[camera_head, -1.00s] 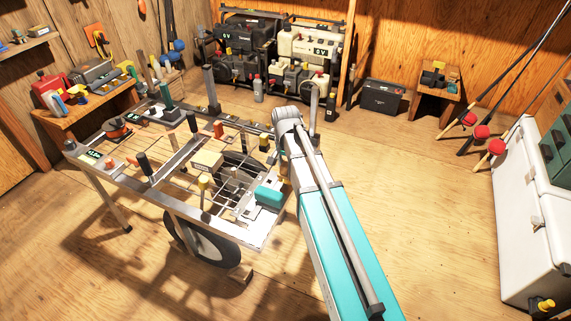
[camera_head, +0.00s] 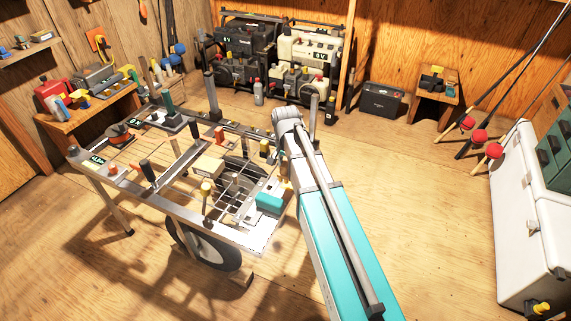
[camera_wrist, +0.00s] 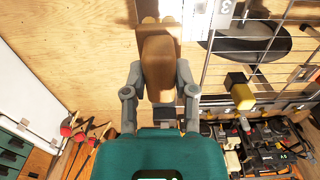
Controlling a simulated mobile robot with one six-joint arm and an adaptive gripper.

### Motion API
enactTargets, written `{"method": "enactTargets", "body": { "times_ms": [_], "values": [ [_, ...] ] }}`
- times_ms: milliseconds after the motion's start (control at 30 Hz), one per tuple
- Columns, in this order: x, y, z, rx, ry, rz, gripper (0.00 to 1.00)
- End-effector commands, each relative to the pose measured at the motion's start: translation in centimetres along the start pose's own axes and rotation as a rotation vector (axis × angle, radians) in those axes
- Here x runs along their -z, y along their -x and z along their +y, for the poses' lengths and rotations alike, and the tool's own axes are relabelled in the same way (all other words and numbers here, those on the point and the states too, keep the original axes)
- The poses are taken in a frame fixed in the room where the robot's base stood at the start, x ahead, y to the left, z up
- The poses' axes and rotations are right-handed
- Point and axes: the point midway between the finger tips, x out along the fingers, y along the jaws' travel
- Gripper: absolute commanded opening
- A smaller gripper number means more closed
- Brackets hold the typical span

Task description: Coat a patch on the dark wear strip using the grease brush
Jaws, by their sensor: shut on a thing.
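My gripper (camera_wrist: 160,92) is shut on a brown wooden piece in the wrist view, which I take to be the handle of the grease brush (camera_wrist: 159,62). Its bristles are not clear to see, so I cannot tell whether they touch anything. The bare plywood floor shows behind it, and the wire grid of the cart is to its right. In the head view my arm reaches toward the cart's right end; the fingers and brush cannot be made out there. I cannot pick out the dark wear strip for sure in either view.
A yellow-capped post (camera_wrist: 240,92) stands right of my gripper. A white cooler (camera_head: 517,205) is at the right. Open floor lies between it and the cart.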

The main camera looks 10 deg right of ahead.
Motion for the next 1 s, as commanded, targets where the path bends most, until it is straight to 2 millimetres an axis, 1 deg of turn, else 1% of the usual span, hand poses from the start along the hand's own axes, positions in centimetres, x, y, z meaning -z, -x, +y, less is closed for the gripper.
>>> {"method": "enactTargets", "body": {
  "times_ms": [33,100,300,1000],
  "values": [
    [0.0,0.8,0.0,0.000,0.000,0.000,0.00],
    [0.0,1.3,0.0,0.000,0.000,0.000,0.00],
    [0.0,2.2,0.0,0.000,0.000,0.000,0.00],
    [0.0,2.4,0.0,0.000,0.000,0.000,0.00]
  ]
}}
